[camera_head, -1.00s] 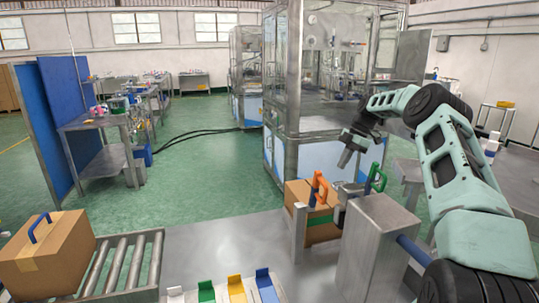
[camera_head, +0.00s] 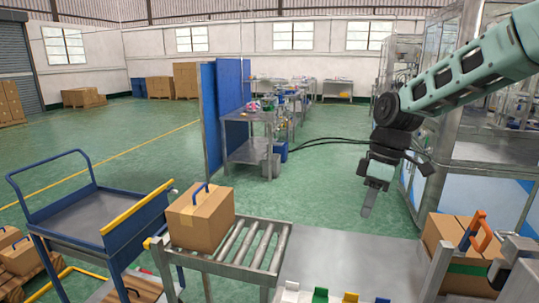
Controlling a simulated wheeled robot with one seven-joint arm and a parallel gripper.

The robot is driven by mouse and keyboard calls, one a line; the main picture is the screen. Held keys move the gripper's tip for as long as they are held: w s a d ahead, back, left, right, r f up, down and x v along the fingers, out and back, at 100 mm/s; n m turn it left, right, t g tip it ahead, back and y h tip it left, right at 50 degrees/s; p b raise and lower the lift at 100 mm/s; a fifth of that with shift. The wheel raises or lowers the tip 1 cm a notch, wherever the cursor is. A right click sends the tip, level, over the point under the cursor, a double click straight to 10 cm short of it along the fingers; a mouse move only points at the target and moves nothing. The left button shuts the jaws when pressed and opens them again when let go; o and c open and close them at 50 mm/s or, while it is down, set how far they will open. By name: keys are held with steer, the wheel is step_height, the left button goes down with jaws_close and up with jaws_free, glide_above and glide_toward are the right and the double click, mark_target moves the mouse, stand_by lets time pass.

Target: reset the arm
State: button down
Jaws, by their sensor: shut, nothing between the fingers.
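My gripper (camera_head: 369,199) hangs from my arm at the upper right, fingers pointing down, above the floor behind the metal bench. It is shut and holds nothing. It touches nothing that I can see. My arm reaches in from the right edge, with its wrist bent downward.
A cardboard box with a blue handle (camera_head: 201,217) stands on the roller conveyor (camera_head: 247,247). Another box with an orange handle (camera_head: 449,236) sits at the lower right. A blue cart (camera_head: 95,210) stands left. A glass-walled machine (camera_head: 480,150) stands behind my arm. Open green floor lies beyond.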

steer(key=s+a+m+h, duration=0.1)
steer(key=s+a, duration=0.7)
steer(key=s, duration=0.3)
steer(key=s+f+m+t, duration=0.1)
steer(key=s+f+m, duration=0.2)
steer(key=s, duration=1.5)
steer(key=shift+s+m+h, duration=0.3)
steer(key=shift+h, duration=0.1)
steer(key=shift+a+f, duration=0.1)
